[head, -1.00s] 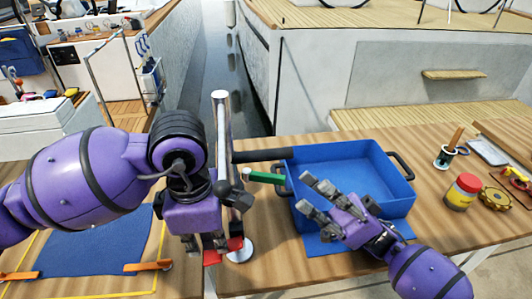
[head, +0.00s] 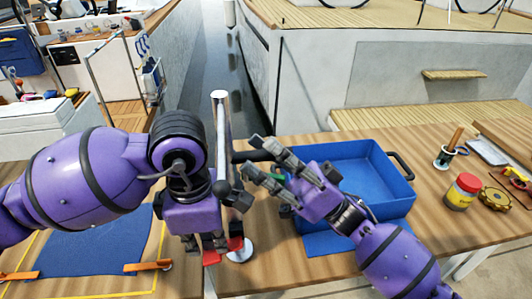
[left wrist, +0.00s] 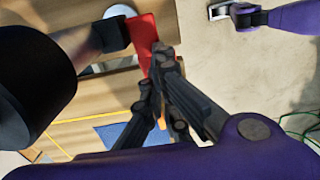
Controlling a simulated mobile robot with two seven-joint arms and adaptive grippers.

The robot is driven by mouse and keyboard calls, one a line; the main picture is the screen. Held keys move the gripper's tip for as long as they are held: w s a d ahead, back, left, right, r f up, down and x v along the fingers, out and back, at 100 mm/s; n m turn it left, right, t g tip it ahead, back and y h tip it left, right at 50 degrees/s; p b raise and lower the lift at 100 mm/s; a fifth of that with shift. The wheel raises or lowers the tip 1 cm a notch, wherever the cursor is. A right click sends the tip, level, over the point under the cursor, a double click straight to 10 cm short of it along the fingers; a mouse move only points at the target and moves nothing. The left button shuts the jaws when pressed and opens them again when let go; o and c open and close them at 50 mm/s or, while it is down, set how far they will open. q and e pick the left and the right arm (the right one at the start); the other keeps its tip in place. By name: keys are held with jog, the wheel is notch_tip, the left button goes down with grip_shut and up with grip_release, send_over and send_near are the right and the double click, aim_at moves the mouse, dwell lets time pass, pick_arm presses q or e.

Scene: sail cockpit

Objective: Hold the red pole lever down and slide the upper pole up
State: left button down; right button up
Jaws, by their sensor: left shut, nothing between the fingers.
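The silver pole (head: 222,125) stands upright on a round metal base (head: 239,252), with a black clamp (head: 235,195) on it. The red pole lever (head: 237,243) is low at the pole, partly behind my left gripper. My left gripper (head: 208,247) is shut and empty, pointing down over the lever. In the left wrist view its fingertips are at the end of the red lever (left wrist: 143,38), apparently touching it. My right gripper (head: 256,158) is open just right of the pole, its fingers pointing toward it. A dark horizontal bar by the pole is mostly hidden behind these fingers.
A blue tray (head: 375,160) with black handles is behind my right gripper. A red-lidded jar (head: 464,190) and a tool cup (head: 444,155) stand at right. A blue mat (head: 100,240) lies at left.

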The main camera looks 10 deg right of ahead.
grip_shut()
jog(key=shift+r, duration=0.1)
dwell(0.3)
notch_tip(320, 180, up, 16)
jog(key=shift+r, duration=0.25)
jog(key=shift+d+r, duration=0.1)
grip_release()
